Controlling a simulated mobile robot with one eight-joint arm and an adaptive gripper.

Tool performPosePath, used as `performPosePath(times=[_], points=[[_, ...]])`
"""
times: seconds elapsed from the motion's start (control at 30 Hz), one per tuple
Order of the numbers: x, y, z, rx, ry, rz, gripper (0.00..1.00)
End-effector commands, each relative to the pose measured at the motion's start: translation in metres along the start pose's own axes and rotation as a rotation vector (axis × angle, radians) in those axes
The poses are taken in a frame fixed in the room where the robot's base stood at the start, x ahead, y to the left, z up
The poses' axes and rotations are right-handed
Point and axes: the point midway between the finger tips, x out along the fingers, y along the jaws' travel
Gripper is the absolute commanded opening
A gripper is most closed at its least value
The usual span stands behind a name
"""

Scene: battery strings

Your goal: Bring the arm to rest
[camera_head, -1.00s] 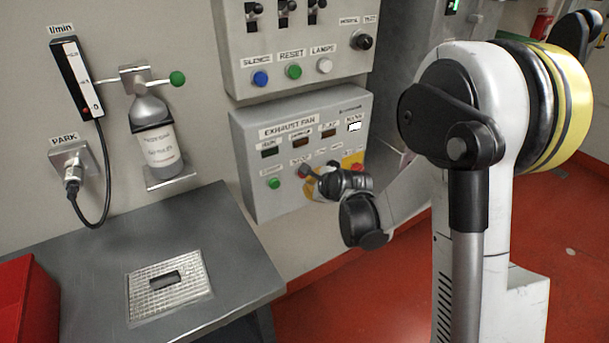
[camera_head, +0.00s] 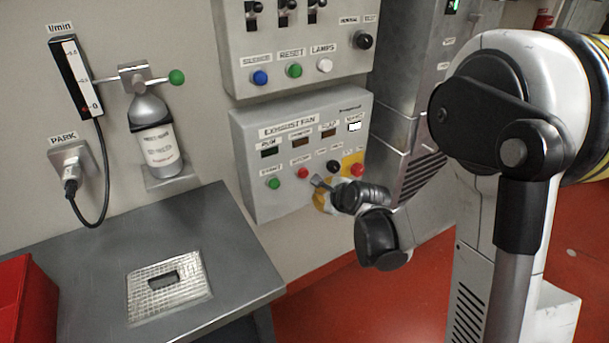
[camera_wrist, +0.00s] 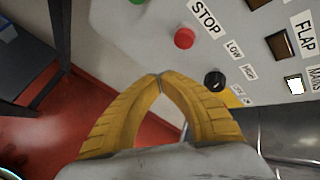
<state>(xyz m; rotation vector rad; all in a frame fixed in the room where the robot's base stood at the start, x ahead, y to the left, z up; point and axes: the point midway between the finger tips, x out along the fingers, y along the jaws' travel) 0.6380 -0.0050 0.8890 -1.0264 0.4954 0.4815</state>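My arm is stretched toward the exhaust fan panel (camera_head: 290,200) on the wall. My gripper (camera_head: 317,184) is in front of the panel's lower edge, below the red stop button (camera_head: 303,172) and the black knob (camera_head: 333,166). In the wrist view my gripper's yellow fingers (camera_wrist: 158,78) meet at the tips with nothing between them. There the red stop button (camera_wrist: 184,38) and the black knob (camera_wrist: 214,79) lie beyond the fingertips, apart from them. A second red button (camera_head: 357,170) sits on a yellow plate at the panel's right.
A grey bench (camera_head: 90,240) with a metal plate (camera_head: 196,274) and a red bin (camera_head: 14,300) is at the left. A bottle (camera_head: 156,140) hangs on the wall above it. A grey cabinet (camera_head: 405,110) stands right of the panels. Red floor is open below.

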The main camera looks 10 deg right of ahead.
Motion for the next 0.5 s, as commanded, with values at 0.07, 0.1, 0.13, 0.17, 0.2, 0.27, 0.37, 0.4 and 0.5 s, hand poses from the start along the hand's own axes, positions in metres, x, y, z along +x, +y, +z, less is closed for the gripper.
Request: performPosePath(times=[0.07, 0.1, 0.13, 0.17, 0.2, 0.27, 0.37, 0.4, 0.5], points=[[0.0, 0.0, 0.0, 0.0, 0.0, 0.0, 0.0], [0.0, 0.0, 0.0, 0.0, 0.0, 0.0, 0.0], [0.0, 0.0, 0.0, 0.0, 0.0, 0.0, 0.0], [0.0, 0.0, 0.0, 0.0, 0.0, 0.0, 0.0], [0.0, 0.0, 0.0, 0.0, 0.0, 0.0, 0.0], [0.0, 0.0, 0.0, 0.0, 0.0, 0.0, 0.0], [0.0, 0.0, 0.0, -0.001, 0.0, 0.0, 0.0], [-0.001, 0.0, 0.001, -0.007, 0.001, 0.001, 0.0], [-0.012, -0.002, 0.005, -0.074, 0.007, 0.011, 0.0]])
